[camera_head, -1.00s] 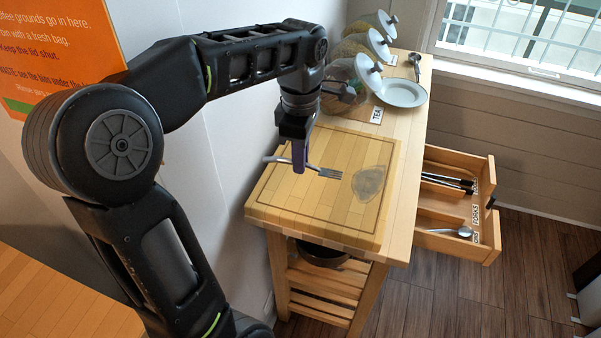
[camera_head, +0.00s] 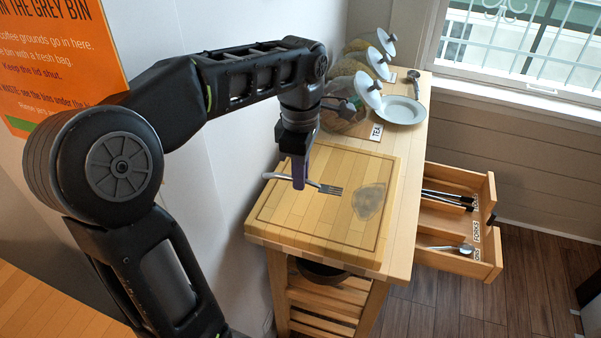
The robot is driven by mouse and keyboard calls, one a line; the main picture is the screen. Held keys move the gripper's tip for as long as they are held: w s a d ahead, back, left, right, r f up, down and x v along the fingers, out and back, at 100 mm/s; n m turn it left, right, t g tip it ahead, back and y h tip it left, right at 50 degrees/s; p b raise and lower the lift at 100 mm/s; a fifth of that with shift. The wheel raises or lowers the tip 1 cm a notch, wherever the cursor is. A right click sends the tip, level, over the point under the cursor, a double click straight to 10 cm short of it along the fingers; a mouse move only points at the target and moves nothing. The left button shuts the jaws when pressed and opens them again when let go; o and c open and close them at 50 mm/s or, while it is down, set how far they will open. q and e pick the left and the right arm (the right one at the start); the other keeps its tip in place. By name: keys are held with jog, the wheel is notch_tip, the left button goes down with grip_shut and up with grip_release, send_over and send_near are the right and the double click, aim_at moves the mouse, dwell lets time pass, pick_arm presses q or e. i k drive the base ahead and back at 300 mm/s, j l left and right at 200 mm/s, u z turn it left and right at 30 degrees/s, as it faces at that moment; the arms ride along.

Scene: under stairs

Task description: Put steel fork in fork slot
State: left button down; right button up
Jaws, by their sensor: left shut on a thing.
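The steel fork (camera_head: 331,189) is held level above the wooden cutting board, its tines pointing right and its handle reaching left. My left gripper (camera_head: 299,184) is shut on the fork around its handle. The open drawer (camera_head: 462,264) sticks out from the right side of the wooden cart. It has several slots with labels on its front wall; one label (camera_head: 476,233) appears to read FORKS. Dark-handled cutlery (camera_head: 447,199) lies in the far slot and a spoon (camera_head: 455,247) in the near slot. The middle slot looks empty. My right gripper is not in view.
Lidded glass jars (camera_head: 343,112), a white plate (camera_head: 402,110) and a TEA label (camera_head: 376,132) stand farther back. A wall is close on the left.

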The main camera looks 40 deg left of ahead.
aim_at(445, 224)
jog(key=i+l, duration=0.2)
jog(key=l, duration=0.15)
jog(key=i+l, duration=0.2)
jog(key=l, duration=0.2)
jog(key=i+l, duration=0.2)
jog(key=l, duration=0.15)
jog(key=i+l, duration=0.2)
jog(key=l, duration=0.2)
